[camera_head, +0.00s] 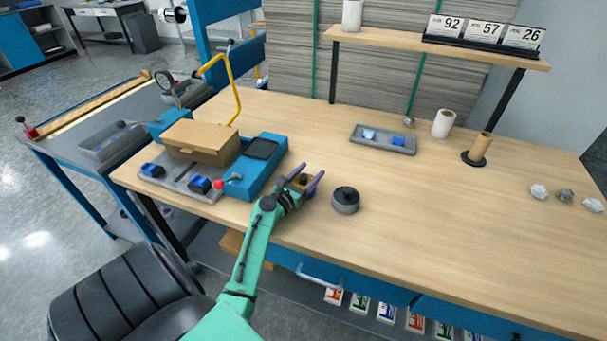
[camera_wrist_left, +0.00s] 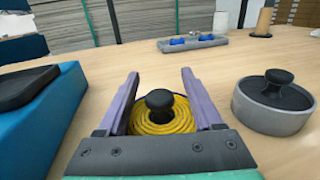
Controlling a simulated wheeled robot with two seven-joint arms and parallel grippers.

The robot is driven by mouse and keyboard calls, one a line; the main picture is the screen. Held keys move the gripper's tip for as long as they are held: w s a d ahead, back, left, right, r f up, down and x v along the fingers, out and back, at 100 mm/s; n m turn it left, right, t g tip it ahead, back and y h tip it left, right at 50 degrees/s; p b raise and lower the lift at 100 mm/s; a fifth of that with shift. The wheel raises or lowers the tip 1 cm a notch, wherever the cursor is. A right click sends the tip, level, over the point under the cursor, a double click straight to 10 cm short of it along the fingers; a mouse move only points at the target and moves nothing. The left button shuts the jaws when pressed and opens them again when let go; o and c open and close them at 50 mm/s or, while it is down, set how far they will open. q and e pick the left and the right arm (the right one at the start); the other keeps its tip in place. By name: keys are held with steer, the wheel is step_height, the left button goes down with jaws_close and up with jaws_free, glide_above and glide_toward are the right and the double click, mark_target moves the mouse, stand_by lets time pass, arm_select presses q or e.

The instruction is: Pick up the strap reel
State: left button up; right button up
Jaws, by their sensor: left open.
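The strap reel is a coil of yellow strap (camera_wrist_left: 160,120) with a black knob on top. It sits on the wooden table between the open purple fingers of my left gripper (camera_wrist_left: 160,100), seen in the left wrist view. In the head view the reel (camera_head: 302,183) is mostly hidden by my left gripper (camera_head: 302,181), with a bit of yellow and the dark knob showing. Whether the fingers touch the coil I cannot tell. My right gripper is in neither view.
A grey round pot with a black knobbed lid (camera_head: 345,201) stands just right of the gripper. A blue machine with a cardboard box (camera_head: 202,142) stands close on the left. A grey tray (camera_head: 383,140) lies farther back. The table's right front is clear.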

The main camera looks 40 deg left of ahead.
arm_select(q)
steer(key=shift+w+f, duration=0.1)
steer(key=shift+w, duration=0.1)
jaws_close()
